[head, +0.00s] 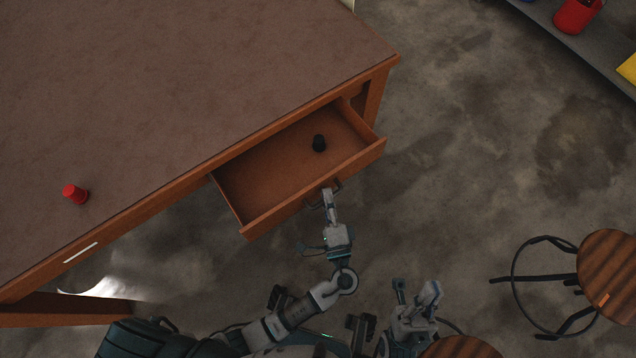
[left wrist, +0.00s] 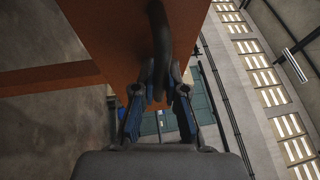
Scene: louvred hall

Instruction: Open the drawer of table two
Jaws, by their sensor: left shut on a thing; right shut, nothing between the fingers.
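The drawer (head: 278,181) of the wooden table (head: 180,90) is pulled well out, and its inside shows in the head view. My left gripper (head: 329,196) is at the drawer front, shut on the dark handle (head: 336,185). In the left wrist view the fingers (left wrist: 160,90) close around the dark curved handle (left wrist: 159,45) against the brown drawer front (left wrist: 120,35). My right gripper (head: 430,292) is shut and empty, low in the head view, away from the table.
A red object (head: 75,193) stands on the tabletop at left. A stool (head: 608,275) stands at right, and another round wooden seat (head: 460,347) is at the bottom edge near my right arm. A shelf (head: 600,40) is at top right. Floor between is clear.

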